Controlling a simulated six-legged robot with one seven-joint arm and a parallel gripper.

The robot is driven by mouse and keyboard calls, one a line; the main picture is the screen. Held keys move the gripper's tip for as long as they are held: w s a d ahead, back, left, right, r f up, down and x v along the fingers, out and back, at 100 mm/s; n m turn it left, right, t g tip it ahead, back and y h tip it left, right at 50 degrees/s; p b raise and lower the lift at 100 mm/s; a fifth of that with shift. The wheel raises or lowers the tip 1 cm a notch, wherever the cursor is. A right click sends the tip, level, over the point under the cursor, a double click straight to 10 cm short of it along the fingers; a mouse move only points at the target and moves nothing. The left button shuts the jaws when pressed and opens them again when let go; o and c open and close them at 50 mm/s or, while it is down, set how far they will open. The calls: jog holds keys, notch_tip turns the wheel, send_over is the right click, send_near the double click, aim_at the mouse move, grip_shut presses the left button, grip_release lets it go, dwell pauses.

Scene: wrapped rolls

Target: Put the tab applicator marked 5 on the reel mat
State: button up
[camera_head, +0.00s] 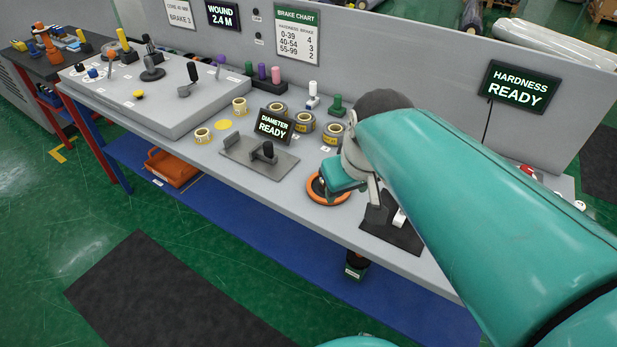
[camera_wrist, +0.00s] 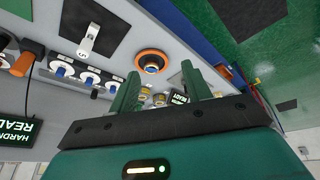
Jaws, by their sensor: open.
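My gripper (camera_head: 345,178) is open and empty, above the front part of the bench near an orange ring (camera_head: 316,192). In the wrist view, the two green fingers of my gripper (camera_wrist: 159,76) stand apart, with the orange ring (camera_wrist: 137,63) just beyond them; its centre is dark and bluish. Several small blue-and-white pieces (camera_wrist: 88,78) stand in a row on the bench, with small labels. Grey-and-yellow rolls (camera_head: 305,123) stand behind the diameter gauge. I cannot identify the reel mat with certainty.
The diameter gauge (camera_head: 262,158) stands left of the ring. A raised control panel (camera_head: 160,92) fills the bench's left end. An orange bin (camera_head: 172,168) sits on the blue lower shelf. My arm hides much of the right side.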

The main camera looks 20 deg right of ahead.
jog(key=s+a+t, duration=0.1)
jog(key=s+a, duration=0.3)
jog(key=a, duration=0.2)
jog(key=shift+s+y, duration=0.3)
jog(key=shift+s, duration=0.05)
